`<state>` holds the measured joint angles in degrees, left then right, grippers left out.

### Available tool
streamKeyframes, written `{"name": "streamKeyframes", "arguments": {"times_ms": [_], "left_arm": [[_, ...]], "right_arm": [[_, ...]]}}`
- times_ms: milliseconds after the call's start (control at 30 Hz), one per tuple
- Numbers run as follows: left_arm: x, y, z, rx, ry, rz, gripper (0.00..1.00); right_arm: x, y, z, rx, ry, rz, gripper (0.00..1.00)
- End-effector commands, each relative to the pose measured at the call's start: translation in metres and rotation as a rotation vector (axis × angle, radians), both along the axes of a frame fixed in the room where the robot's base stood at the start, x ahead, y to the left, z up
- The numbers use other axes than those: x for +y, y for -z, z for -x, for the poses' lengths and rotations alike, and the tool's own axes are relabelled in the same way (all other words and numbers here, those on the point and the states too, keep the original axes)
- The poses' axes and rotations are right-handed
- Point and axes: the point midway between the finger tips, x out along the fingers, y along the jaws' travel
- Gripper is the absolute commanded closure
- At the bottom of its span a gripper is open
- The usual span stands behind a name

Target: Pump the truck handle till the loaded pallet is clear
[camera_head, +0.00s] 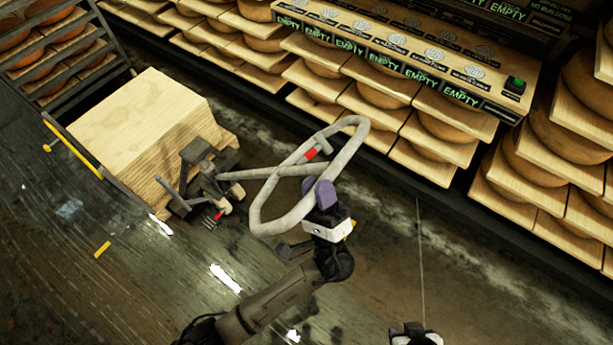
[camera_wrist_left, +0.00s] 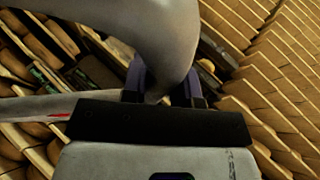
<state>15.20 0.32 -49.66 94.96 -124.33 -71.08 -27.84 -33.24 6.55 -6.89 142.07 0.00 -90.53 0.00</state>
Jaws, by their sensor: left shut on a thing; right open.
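The pallet truck's grey loop handle (camera_head: 355,138) with a red lever leans out toward me in the head view. My left gripper (camera_head: 321,190) is shut on the lower right part of the loop. In the left wrist view the handle tube (camera_wrist_left: 160,30) passes between the left fingers. The truck's pump and base (camera_head: 210,168) stand against the load. The load is a stack of pale wooden boards (camera_head: 140,125); the pallet under it and its gap to the floor cannot be made out. My right gripper (camera_head: 414,335) shows only partly at the bottom edge, away from the handle.
Shelves of cheese wheels on boards (camera_head: 430,130) run along the back and right, with "EMPTY" signs and a green button (camera_head: 515,85). A dark rack with cheeses (camera_head: 60,50) stands top left. Floor at lower right is clear.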

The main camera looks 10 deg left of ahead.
Motion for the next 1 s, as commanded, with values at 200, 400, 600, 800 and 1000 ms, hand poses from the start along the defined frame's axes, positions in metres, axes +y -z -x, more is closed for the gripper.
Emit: {"name": "streamKeyframes", "arguments": {"times_ms": [200,400,600,800,1000], "left_arm": [[-0.0055,0.0074,0.0035,-0.003,0.001,-0.011,1.0],[-0.0059,0.0076,0.0037,-0.002,0.001,-0.013,1.0],[-0.0058,0.008,0.0035,-0.001,0.001,-0.013,0.7],[-0.0052,0.0077,0.0034,-0.001,-0.001,-0.012,0.51],[-0.0048,0.0075,0.0033,-0.003,-0.003,-0.011,0.47]], "right_arm": [[-0.0022,0.0065,0.0001,0.0,-0.005,0.008,0.57],[-0.0033,0.0062,0.0002,-0.001,-0.007,0.011,0.57],[-0.003,0.0062,0.0001,-0.001,-0.006,0.01,0.57],[-0.0018,0.0062,0.0001,-0.001,-0.004,0.007,0.57],[-0.0006,0.006,0.0001,0.0,-0.001,0.001,0.57]]}}
